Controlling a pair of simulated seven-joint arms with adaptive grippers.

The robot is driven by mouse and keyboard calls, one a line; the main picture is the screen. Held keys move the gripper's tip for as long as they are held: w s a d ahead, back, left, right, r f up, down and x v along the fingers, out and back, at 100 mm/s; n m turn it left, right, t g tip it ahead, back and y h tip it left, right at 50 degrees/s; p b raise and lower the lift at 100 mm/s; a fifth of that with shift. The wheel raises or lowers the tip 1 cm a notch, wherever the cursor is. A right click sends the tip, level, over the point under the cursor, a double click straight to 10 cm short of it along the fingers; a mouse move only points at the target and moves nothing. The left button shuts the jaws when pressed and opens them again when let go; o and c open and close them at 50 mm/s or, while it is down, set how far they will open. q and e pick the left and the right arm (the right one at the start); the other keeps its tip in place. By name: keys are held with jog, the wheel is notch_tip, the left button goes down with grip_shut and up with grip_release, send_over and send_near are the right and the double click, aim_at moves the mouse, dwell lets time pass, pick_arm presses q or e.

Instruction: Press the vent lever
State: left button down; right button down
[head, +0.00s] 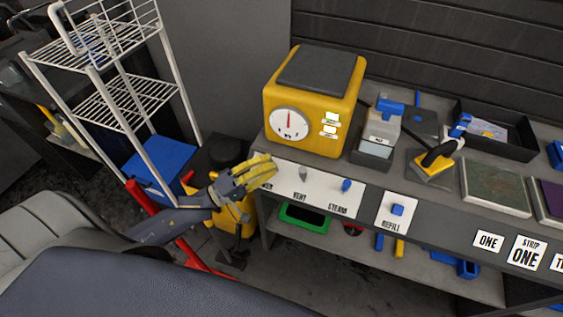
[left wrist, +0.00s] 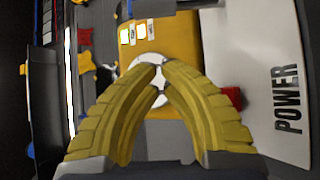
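The grey vent lever (head: 303,173) stands on the white panel above the word VENT, below the yellow machine (head: 340,125) with a round dial (head: 289,123). My left gripper (head: 265,172), with yellow ribbed fingers, is just left of the lever, over the POWER end of the panel, and hides part of that label. In the left wrist view its fingertips (left wrist: 161,72) meet with nothing held between them. The dial and yellow machine (left wrist: 192,45) show behind them; I cannot make out the lever there. My right gripper is not in view.
A blue steam knob (head: 346,185) and a blue refill button (head: 397,210) lie right of the lever. A red part (left wrist: 232,98) shows beside the POWER label in the wrist view.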

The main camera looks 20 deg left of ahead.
aim_at(303, 176)
pick_arm(q)
jog(key=x, duration=0.9)
jog(key=shift+s+d+f, duration=0.1)
jog(key=shift+s+d, duration=0.05)
jog(key=shift+d, duration=0.05)
jog(key=shift+s+d+f, duration=0.15)
jog(key=shift+s, duration=0.4)
jog(key=shift+s+d+f, duration=0.15)
jog(key=shift+s+f, duration=0.05)
jog(key=shift+s, duration=0.3)
jog(key=shift+s+d+f, duration=0.1)
jog(key=shift+s+f, duration=0.05)
jog(key=shift+s, duration=0.4)
jog(key=shift+d, duration=0.1)
